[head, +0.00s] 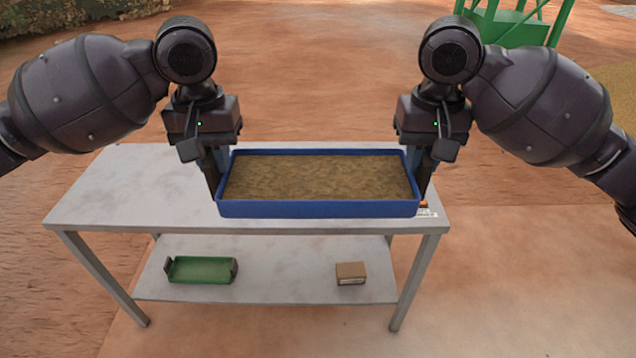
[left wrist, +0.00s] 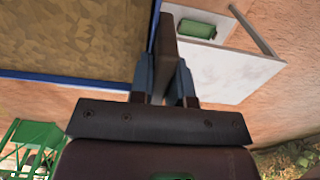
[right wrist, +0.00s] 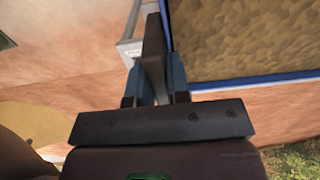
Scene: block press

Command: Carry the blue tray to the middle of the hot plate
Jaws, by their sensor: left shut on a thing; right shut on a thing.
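The blue tray (head: 318,209), filled with brown earthy material, appears level in the head view and is held up over the grey table. My left gripper (head: 214,172) is shut on the tray's left end, and my right gripper (head: 424,176) is shut on its right end. In the left wrist view the fingers close on a dark handle (left wrist: 168,50) beside the tray's blue rim (left wrist: 60,78). The right wrist view shows a like dark handle (right wrist: 154,50) between the fingers. I cannot make out a hot plate in any view.
The grey table (head: 120,195) has clear top to the left of the tray. Its lower shelf (head: 265,285) holds a green tray-like holder (head: 201,270) and a small brown box (head: 350,272). A green metal frame (head: 515,22) stands at the back right. Bare ground surrounds the table.

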